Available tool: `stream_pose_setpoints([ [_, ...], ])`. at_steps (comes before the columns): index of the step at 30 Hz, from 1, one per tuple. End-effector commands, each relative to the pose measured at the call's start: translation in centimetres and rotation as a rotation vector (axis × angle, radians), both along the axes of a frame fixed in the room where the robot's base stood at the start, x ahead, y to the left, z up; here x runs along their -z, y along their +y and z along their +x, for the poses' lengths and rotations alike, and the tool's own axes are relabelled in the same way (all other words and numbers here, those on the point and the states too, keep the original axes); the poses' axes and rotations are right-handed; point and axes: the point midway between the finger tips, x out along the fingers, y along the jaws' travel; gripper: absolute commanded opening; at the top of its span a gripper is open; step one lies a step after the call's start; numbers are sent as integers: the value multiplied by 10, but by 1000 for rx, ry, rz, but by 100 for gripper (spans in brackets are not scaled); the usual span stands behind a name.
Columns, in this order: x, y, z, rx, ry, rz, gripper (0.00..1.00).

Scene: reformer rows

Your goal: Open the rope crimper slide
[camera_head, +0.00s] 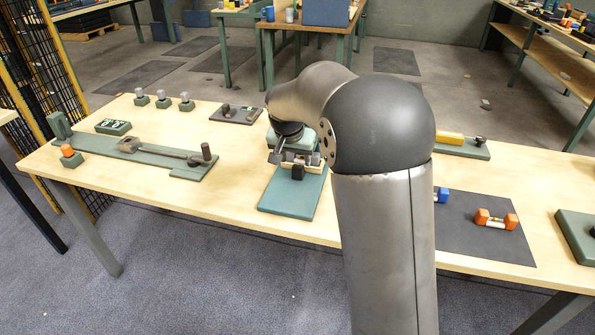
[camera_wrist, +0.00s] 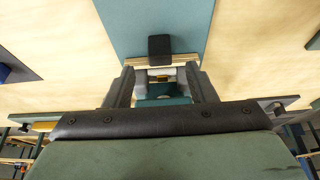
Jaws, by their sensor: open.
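The rope crimper (camera_head: 288,198) stands at the middle of the bench on a teal baseplate that points to the front edge. A small black block (camera_head: 298,173), seemingly its slide handle, sits on the baseplate in front of a pale bar. In the wrist view the black block (camera_wrist: 159,47) lies just past my fingertips, against the pale bar. My gripper (camera_wrist: 160,76) is open, one dark finger on each side of a pale part and a small yellow piece. I cannot tell whether a finger touches. In the head view my gripper (camera_head: 296,160) is over the crimper, partly hidden by my arm.
A long green fixture with a lever (camera_head: 150,151) lies to the left. At right, a dark mat (camera_head: 480,245) carries an orange-ended part (camera_head: 496,219). The bench front beside the baseplate is clear.

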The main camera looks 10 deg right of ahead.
Motion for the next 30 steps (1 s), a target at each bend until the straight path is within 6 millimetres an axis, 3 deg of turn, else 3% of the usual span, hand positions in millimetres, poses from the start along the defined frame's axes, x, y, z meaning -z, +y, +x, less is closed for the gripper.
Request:
stream_pose_setpoints([
  [3,25,-5,8,1,3,-1,51],
  [9,52,-10,18,-1,2,0,51],
  [23,63,-12,23,-1,0,0,51],
  [28,62,-12,23,-1,0,0,4],
  [30,62,-12,23,-1,0,0,0],
])
